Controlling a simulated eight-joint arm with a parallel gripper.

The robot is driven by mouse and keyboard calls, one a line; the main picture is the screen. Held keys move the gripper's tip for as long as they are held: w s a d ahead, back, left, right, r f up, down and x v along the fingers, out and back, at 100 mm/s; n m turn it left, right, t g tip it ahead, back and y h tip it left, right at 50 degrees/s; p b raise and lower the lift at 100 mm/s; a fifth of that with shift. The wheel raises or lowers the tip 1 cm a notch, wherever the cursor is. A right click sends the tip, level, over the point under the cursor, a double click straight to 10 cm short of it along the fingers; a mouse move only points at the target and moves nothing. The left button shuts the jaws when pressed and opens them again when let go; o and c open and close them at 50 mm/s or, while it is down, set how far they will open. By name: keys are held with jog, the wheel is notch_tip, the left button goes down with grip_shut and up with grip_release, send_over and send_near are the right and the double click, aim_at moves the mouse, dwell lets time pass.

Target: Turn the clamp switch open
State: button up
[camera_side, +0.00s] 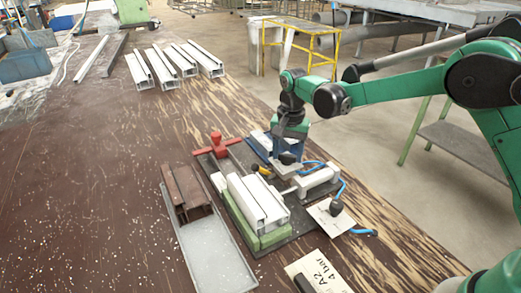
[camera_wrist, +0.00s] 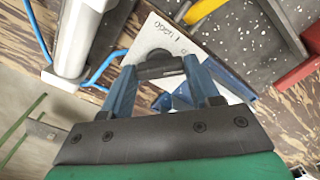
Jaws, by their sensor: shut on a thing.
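The clamp switch is a dark knob (camera_wrist: 160,68) on a white lettered plate (camera_wrist: 160,35) in the wrist view. My gripper (camera_wrist: 160,72) has its two blue fingers on either side of the knob, shut on it. In the side view my gripper (camera_side: 287,152) points down over a white plate (camera_side: 288,170) at the back of the clamp fixture. The knob's exact turn is hard to read, and the plate's lettering is only partly visible. The white clamp cylinder (camera_side: 318,178) lies beside the gripper; it also shows in the wrist view (camera_wrist: 80,35).
White profiles (camera_side: 258,203) lie on green blocks (camera_side: 275,238) in the fixture. A yellow-and-black lever (camera_side: 261,170), a red stop (camera_side: 216,144) and blue hoses (camera_side: 341,187) are close by. A second black knob (camera_side: 336,208) stands in front. A grey tray (camera_side: 212,255) lies left.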

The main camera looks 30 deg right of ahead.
aim_at(288, 155)
jog(key=n, duration=0.4)
jog(key=shift+n, duration=0.3)
jog(key=n, duration=0.4)
dwell(0.4)
jog(key=o, duration=1.3)
jog(key=shift+r, duration=2.85)
